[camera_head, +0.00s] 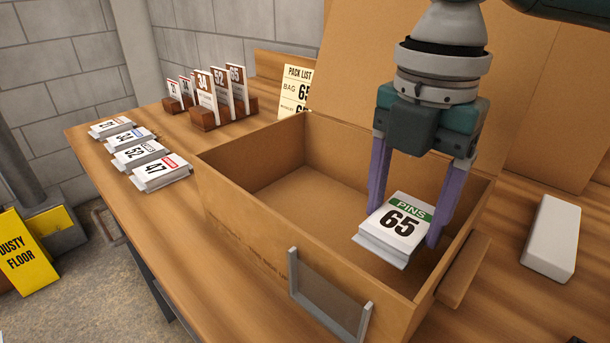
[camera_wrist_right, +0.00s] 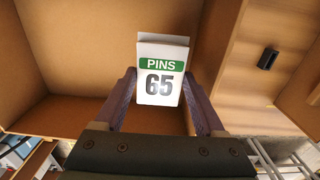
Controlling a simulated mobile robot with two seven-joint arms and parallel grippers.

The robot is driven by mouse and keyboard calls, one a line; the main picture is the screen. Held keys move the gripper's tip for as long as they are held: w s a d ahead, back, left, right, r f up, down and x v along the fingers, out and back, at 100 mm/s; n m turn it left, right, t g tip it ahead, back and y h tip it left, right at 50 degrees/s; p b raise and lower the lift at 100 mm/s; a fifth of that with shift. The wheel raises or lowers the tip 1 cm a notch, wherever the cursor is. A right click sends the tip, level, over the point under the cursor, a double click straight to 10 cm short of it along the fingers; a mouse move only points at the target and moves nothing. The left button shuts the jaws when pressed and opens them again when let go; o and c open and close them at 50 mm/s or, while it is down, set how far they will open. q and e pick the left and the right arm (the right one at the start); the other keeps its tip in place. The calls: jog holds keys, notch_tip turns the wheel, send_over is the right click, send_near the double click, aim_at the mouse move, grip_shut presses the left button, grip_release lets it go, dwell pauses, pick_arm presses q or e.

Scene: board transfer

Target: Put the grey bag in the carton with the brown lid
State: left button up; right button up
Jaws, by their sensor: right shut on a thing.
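An open brown cardboard carton (camera_head: 245,222) stands on the wooden table, its brown lid (camera_head: 375,75) raised at the back. My right gripper (camera_head: 408,225) reaches down into the carton's right part. It is shut on a white pack (camera_head: 394,228) marked PINS 65 with a green band. The pack also shows between the fingers in the right wrist view (camera_wrist_right: 160,80). I cannot tell whether it touches the carton floor. No thing in view is clearly a grey bag. My left gripper is not in view.
Several numbered packs (camera_head: 140,152) lie in a row at the table's left. Wooden racks (camera_head: 210,120) with upright cards stand behind them. A pack list (camera_head: 295,90) stands behind the carton. A white block (camera_head: 553,235) lies to its right. The carton's left part is empty.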

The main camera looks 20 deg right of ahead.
aim_at(391, 269)
jog(key=shift+f+b, duration=0.4)
jog(key=shift+f, duration=2.3)
jog(key=o, duration=1.1)
jog(key=shift+f, duration=0.15)
jog(key=shift+o, duration=0.2)
notch_tip(391, 269, up, 12)
jog(key=shift+r+p, duration=0.2)
jog(key=shift+p, duration=0.8)
